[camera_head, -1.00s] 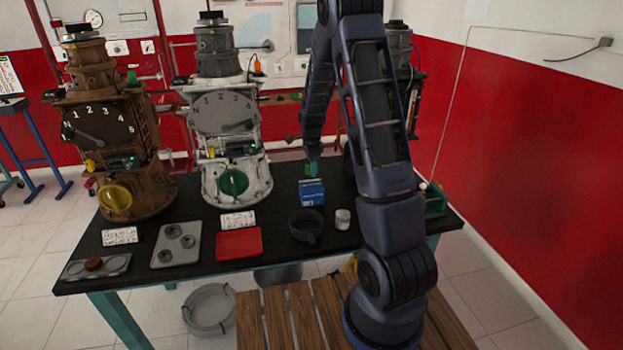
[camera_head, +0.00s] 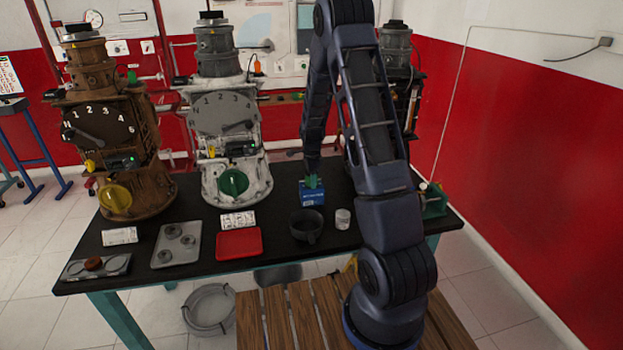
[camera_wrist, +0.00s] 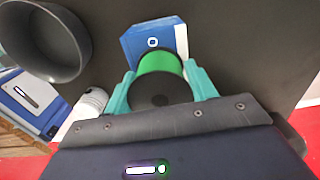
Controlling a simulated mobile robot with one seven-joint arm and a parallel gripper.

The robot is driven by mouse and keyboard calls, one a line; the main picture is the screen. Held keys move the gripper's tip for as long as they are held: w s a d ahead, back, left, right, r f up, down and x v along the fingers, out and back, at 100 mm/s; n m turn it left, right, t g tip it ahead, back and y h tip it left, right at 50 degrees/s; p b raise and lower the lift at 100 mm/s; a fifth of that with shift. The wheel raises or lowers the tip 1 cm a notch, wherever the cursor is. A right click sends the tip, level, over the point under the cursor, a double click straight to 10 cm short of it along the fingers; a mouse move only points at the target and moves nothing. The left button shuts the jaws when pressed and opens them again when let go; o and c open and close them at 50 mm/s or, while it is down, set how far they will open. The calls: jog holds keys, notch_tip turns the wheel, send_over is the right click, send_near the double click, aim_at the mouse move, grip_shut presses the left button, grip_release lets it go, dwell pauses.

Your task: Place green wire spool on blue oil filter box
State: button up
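The blue oil filter box (camera_head: 311,195) stands on the dark table, right of the white engine trainer; its blue top also shows in the wrist view (camera_wrist: 148,33). The green wire spool (camera_wrist: 160,62), with a dark end face, is between the two teal fingers of my gripper (camera_wrist: 160,92) in the wrist view. The fingers press on its sides, so my gripper is shut on it. In the head view my gripper (camera_head: 311,181) is right at the box top. The spool covers part of the box, and I cannot tell if it touches the top.
A black mug-like pot (camera_head: 306,225) and a small white jar (camera_head: 342,219) stand in front of the box. A red tray (camera_head: 239,244) and a grey tray with round parts (camera_head: 161,257) lie to the left. The white engine trainer (camera_head: 222,115) rises behind left.

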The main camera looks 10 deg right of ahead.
jog(key=o, duration=0.3)
jog(key=shift+r, duration=0.15)
notch_tip(320, 180, up, 10)
jog(key=shift+r, duration=0.25)
jog(key=shift+s+r, duration=0.1)
jog(key=shift+r, duration=0.8)
jog(key=s+d+r+n+t, duration=0.25)
jog(key=s+r+n, duration=0.65)
jog(key=s+r, duration=0.8)
jog(key=s+r+n+t, duration=0.1)
jog(key=s+n, duration=0.3)
jog(key=s, duration=0.6)
jog(key=s+d+r+n+t, duration=0.1)
jog(key=s+r+n, duration=0.2)
jog(key=s, duration=0.7)
jog(key=shift+s+d+n, duration=0.2)
jog(key=shift+d+n, duration=0.05)
jog(key=shift+n, duration=0.75)
